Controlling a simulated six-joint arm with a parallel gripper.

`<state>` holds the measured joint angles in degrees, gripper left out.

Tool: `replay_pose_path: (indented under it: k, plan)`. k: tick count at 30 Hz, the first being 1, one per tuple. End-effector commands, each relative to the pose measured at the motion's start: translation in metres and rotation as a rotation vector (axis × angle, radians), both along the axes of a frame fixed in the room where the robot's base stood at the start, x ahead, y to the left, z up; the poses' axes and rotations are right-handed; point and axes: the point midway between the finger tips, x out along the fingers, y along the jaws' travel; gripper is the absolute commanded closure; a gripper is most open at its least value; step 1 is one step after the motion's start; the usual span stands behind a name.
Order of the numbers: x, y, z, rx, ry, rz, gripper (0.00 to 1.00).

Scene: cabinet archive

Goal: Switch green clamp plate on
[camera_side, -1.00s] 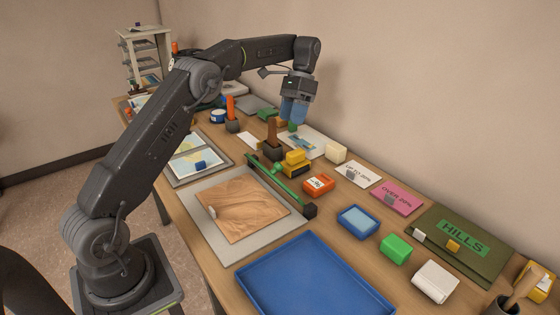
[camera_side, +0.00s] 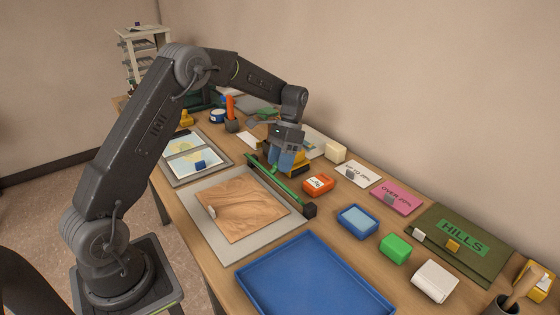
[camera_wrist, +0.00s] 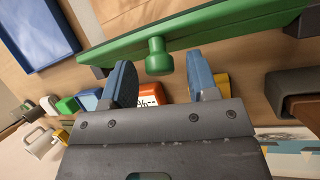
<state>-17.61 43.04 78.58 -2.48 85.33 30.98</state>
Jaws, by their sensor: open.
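The green clamp plate (camera_side: 285,189) is a long green bar along the far edge of the grey board (camera_side: 226,248). In the wrist view the bar (camera_wrist: 220,25) crosses the top of the picture, with a round green knob (camera_wrist: 158,58) sticking out from it. My gripper (camera_side: 288,163) is low, just behind the bar's far part. In the wrist view my gripper (camera_wrist: 160,76) is open, its blue fingers on either side of the knob's line. The knob appears just beyond the fingertips, and I cannot tell if they touch it.
A wood-grain sheet (camera_side: 240,208) lies on the board. A yellow block (camera_side: 299,171) and an orange box (camera_side: 318,184) stand close to my gripper. A blue tray (camera_side: 310,275) lies in front, and a dark holder (camera_wrist: 293,92) is beside the fingers.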

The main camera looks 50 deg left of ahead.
Motion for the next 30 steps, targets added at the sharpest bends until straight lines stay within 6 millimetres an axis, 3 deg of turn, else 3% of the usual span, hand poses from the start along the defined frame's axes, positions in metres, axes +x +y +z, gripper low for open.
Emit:
replay_pose_path:
  k: [8,23,30]
  plan:
    - [-0.0004,-0.0003,-0.001,0.0,-0.001,0.0,0.46]
    - [-0.0002,-0.0001,-0.0008,0.0,-0.001,0.0,0.94]
    - [0.0042,0.0,-0.0024,-0.001,0.048,0.001,0.95]
